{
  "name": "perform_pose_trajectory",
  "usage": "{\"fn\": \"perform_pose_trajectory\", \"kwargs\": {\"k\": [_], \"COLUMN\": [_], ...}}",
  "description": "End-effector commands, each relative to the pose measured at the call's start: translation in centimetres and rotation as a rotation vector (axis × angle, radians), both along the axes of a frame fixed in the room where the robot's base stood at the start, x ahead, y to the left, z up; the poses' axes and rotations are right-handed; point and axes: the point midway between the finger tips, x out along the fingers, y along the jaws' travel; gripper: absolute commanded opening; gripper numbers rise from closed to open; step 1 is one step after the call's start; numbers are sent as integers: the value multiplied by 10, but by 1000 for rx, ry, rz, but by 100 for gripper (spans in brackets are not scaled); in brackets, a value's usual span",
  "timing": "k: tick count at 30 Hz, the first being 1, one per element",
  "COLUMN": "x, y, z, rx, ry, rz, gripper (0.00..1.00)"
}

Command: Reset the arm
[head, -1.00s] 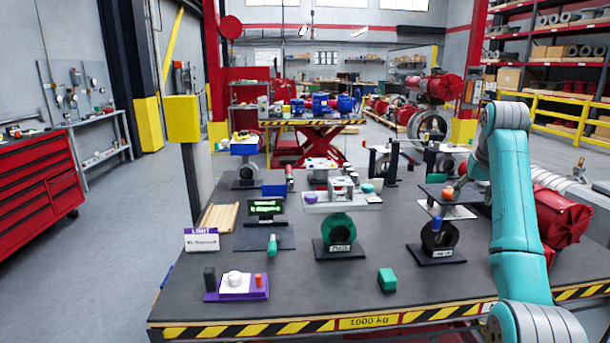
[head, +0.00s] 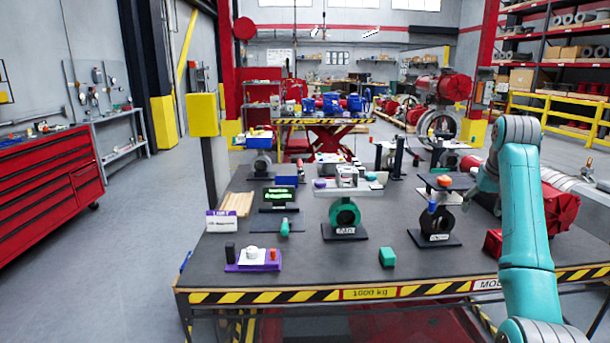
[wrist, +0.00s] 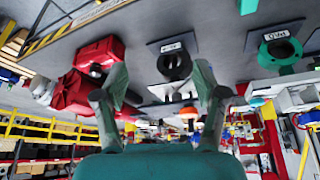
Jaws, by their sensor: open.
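My teal arm stands at the right of the head view, bent at the elbow, over the right side of the dark workbench (head: 320,262). My gripper (wrist: 160,85) shows in the wrist view with its two fingers spread wide apart and nothing between them. In the head view the gripper is small and partly hidden at the arm's far end. It is near the valve stand with the orange knob (head: 444,181). That stand's black ring (wrist: 174,65) appears beyond the fingers in the upside-down wrist view.
A red actuator (head: 558,210) lies behind my arm. A green-ringed stand (head: 345,214), a green block (head: 387,257) and a purple-based button box (head: 254,262) stand on the bench. A red tool cabinet (head: 45,190) is at left. Floor left of the bench is clear.

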Motion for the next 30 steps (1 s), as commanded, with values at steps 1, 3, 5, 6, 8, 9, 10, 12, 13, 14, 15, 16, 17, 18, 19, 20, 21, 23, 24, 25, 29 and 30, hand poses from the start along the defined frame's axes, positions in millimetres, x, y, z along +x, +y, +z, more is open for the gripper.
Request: {"fn": "perform_pose_trajectory", "kwargs": {"k": [1,3,5,6,8,9,10,12,13,14,15,16,17,18,19,20,21,23,24,25,29,30], "x": [1,2,3,4,6,6,7,8,8,8,8,8,7,6,5,3,0,-4,-8,-12,-30,-37], "y": [1,2,3,5,7,8,10,13,15,17,19,22,24,28,31,34,39,47,52,55,71,77], "z": [-6,-15,-25,-33,-44,-52,-60,-77,-85,-95,-108,-119,-131,-148,-162,-175,-193,-218,-235,-247,-298,-312], "rx": [-2,-4,-4,-6,-8,-10,-11,-13,-15,-16,-19,-20,-22,-25,-28,-30,-34,-38,-42,-45,-54,-57], "ry": [-4,-10,-14,-18,-26,-30,-33,-43,-49,-53,-61,-66,-73,-82,-91,-100,-112,-129,-142,-151,-189,-201], "rz": [1,3,4,7,9,11,12,17,19,21,23,26,28,32,34,38,42,50,53,56,70,73], "gripper": [71,71,71,71,71,71,71,71,71,71,71,71,71,71,71,71,71,71,71,71,71,71]}}
